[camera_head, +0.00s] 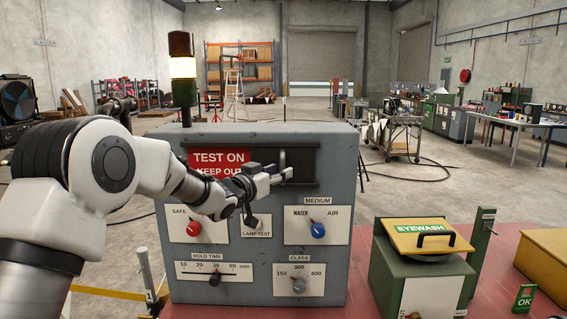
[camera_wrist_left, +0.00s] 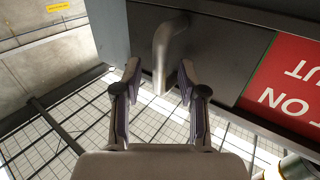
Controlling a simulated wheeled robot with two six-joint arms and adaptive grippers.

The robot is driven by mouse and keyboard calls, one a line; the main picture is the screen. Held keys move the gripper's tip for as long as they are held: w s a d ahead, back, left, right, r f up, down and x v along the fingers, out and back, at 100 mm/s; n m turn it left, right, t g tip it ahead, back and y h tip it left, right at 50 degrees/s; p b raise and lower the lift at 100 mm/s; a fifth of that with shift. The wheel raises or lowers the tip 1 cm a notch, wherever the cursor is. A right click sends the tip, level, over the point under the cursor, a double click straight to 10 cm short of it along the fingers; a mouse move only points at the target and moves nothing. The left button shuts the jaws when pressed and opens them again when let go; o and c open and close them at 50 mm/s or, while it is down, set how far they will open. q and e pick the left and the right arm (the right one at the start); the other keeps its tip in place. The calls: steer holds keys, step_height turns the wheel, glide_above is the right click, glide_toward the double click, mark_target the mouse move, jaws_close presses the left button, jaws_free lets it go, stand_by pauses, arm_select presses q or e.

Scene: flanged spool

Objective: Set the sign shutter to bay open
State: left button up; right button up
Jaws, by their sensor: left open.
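The grey panel box (camera_head: 262,238) has a dark slot along its top. The red "TEST ON KEEP OUT" sign (camera_head: 210,158) shows at the slot's left; my arm hides part of its lettering. The dark shutter (camera_head: 304,165) covers the slot's right part. A grey bent handle (camera_head: 283,158) stands out from the shutter; it also shows in the left wrist view (camera_wrist_left: 167,48). My left gripper (camera_head: 281,175) is open at the handle. In the left wrist view its fingers (camera_wrist_left: 158,74) lie either side of the handle's lower end, apart from it. My right gripper is out of view.
Below the slot are the red safe knob (camera_head: 193,229), lamp test switch (camera_head: 254,221), blue medium knob (camera_head: 318,230), hold time slider (camera_head: 214,280) and class knob (camera_head: 298,284). A lamp tower (camera_head: 183,70) stands behind. The green eyewash box (camera_head: 422,262) stands right.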

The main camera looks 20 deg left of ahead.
arm_select(q)
steer(key=x, duration=0.2)
steer(key=shift+w+d+r+p, duration=0.15)
steer(key=shift+w+d+p, duration=0.1)
steer(key=shift+p, duration=0.1)
steer(key=shift+s+a, duration=0.15)
steer(key=shift+a, duration=0.2)
steer(key=shift+d, duration=0.2)
jaws_close()
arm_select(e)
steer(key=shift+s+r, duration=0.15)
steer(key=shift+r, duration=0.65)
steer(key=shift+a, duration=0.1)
